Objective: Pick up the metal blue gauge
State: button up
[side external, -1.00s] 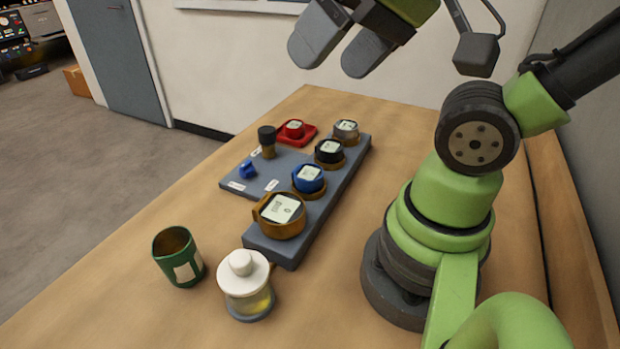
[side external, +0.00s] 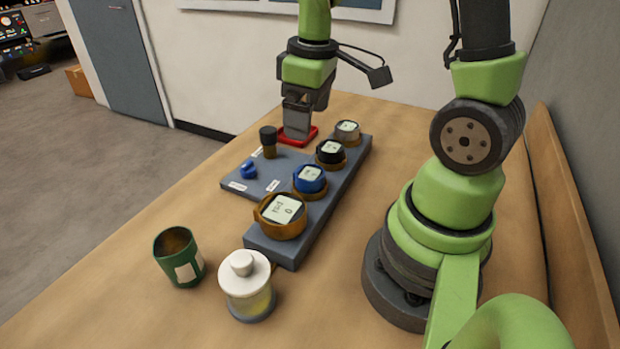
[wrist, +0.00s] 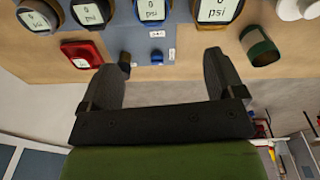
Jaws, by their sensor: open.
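The blue gauge (side external: 309,181) sits in a holder on the grey rack, between the black gauge (side external: 330,153) and the large brass gauge (side external: 280,215). It also shows in the wrist view, cut by the top edge (wrist: 152,11). My gripper (side external: 297,136) is low at the far end, in front of the red gauge (side external: 312,134) and hiding most of it. In the wrist view my gripper (wrist: 162,75) is open and empty, its fingers wide apart. The blue gauge lies beyond the fingertips, between their lines.
A small blue knob (side external: 248,170) and a dark upright knob (side external: 268,141) stand on the grey plate. A grey-cased gauge (side external: 347,131) is at the rack's far end. A green cup (side external: 179,257) and white-lidded jar (side external: 246,286) stand in front. The table's left side is clear.

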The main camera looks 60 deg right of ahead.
jog(key=n+g, duration=0.1)
send_over(312, 172)
notch_tip(312, 172, down, 7)
jog(key=shift+f, duration=3.05)
jog(key=c, duration=1.2)
